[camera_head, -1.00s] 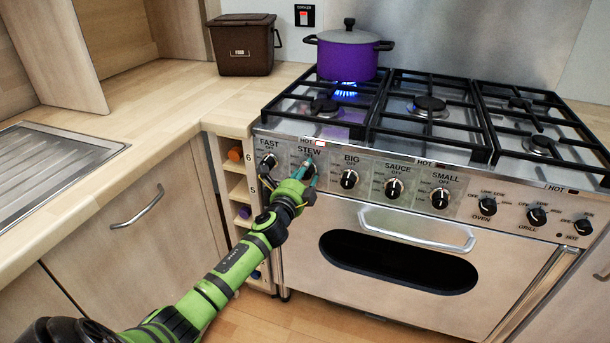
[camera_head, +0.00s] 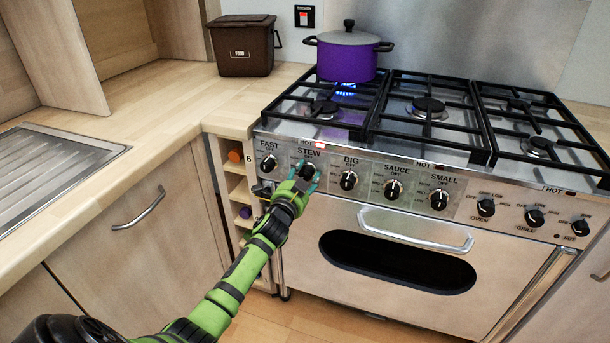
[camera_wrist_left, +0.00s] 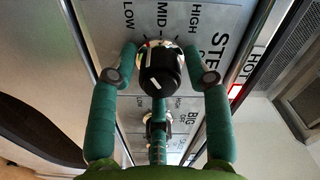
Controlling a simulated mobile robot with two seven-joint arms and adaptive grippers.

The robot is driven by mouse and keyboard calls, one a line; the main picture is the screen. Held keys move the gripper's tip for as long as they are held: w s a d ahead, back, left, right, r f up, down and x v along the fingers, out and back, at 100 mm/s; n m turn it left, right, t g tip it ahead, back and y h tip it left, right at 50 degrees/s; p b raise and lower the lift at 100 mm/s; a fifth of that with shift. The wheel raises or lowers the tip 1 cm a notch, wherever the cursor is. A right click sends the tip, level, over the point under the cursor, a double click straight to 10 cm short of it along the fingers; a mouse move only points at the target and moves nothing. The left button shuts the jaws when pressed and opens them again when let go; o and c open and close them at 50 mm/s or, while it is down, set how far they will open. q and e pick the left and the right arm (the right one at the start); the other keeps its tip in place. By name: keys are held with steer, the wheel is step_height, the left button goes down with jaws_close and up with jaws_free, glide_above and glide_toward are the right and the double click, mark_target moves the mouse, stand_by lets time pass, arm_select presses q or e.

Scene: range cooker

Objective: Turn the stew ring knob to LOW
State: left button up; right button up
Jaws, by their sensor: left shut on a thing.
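The black stew ring knob (camera_head: 308,171) is under the STEW label on the cooker front. In the left wrist view the knob (camera_wrist_left: 161,70) sits on a silver collar, with LOW, MID and HIGH printed around it. A white line shows on the knob face; I cannot tell exactly which mark it points to. My left gripper (camera_head: 305,181) is shut on the knob, its green fingers on both sides of it and another finger below in the wrist view (camera_wrist_left: 160,70). A purple pot (camera_head: 347,58) stands over a low blue flame (camera_head: 345,88). My right gripper is not in view.
The FAST knob (camera_head: 268,163) and BIG knob (camera_head: 348,180) flank the stew knob closely. The oven handle (camera_head: 415,230) juts out below right. A narrow rack (camera_head: 237,190) is left of the cooker. A brown food bin (camera_head: 244,45) stands on the worktop.

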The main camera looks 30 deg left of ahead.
arm_select(q)
steer(key=shift+a, duration=0.25)
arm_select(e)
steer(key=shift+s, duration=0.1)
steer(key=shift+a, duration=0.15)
arm_select(q)
steer(key=o, duration=0.9)
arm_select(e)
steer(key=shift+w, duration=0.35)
arm_select(q)
steer(key=shift+d, duration=0.1)
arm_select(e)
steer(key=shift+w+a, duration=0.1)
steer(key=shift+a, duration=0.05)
arm_select(q)
steer(key=v, duration=1.2)
